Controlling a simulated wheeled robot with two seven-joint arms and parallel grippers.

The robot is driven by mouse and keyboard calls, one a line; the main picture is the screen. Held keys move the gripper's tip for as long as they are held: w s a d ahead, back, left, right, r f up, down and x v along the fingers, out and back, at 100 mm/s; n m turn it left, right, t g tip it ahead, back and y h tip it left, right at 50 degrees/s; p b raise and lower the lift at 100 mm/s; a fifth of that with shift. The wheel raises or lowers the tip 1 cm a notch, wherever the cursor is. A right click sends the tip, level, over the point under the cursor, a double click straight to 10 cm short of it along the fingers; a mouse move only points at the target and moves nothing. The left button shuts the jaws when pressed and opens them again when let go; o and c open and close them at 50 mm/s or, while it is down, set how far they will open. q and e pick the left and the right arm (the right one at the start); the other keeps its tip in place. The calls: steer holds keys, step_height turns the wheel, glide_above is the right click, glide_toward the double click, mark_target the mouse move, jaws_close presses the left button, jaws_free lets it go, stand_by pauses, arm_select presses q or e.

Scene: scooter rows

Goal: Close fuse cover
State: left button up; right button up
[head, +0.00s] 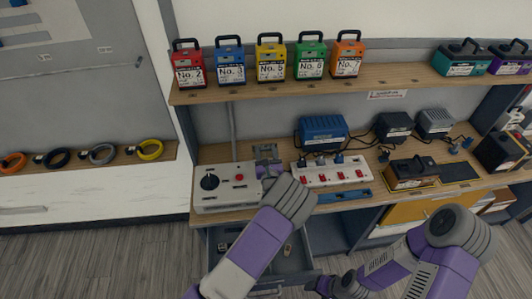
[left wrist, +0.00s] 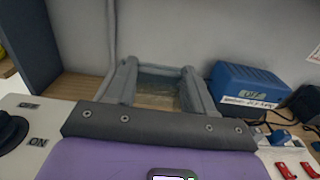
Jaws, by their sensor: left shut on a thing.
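A grey control box (head: 222,198) with a black dial and a red button stands at the left end of the workbench. My left gripper (head: 266,165) is over the box's right back part, fingers toward the wall. In the left wrist view its fingers (left wrist: 159,82) are apart, on either side of a greyish see-through panel, likely the fuse cover (left wrist: 158,92). The cover's hinge and most of its edges are hidden, so its angle cannot be told. My right gripper (head: 338,285) is low at the bottom edge; its fingertips are not clear.
A white power strip (head: 335,172) with red switches lies right of the box. A blue charger (head: 322,130) stands behind it, also in the left wrist view (left wrist: 250,88). Numbered batteries line the shelf (head: 290,90) above. An open drawer (head: 290,262) juts out below the bench.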

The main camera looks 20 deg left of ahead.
arm_select(q)
jaws_close()
steer(key=s+f+t+b, duration=0.1)
steer(key=b, duration=0.1)
steer(key=s+d+f+t+y+b, duration=0.1)
steer(key=b, duration=0.1)
steer(key=s+f+t+b, duration=0.1)
steer(key=s+t+b, duration=0.1)
steer(key=b, duration=0.1)
steer(key=shift+d+f, duration=0.25)
steer(key=shift+d, duration=0.1)
steer(key=shift+s+d+f+y, duration=0.15)
steer(key=shift+s+y, duration=0.15)
steer(key=shift+s+d+f+b, duration=0.25)
steer(key=shift+s+f+b, duration=0.1)
steer(key=shift+s+f, duration=0.6)
steer(key=shift+w+f, duration=0.1)
steer(key=o, duration=1.2)
jaws_free()
steer(key=shift+w, duration=0.1)
steer(key=shift+c, duration=0.2)
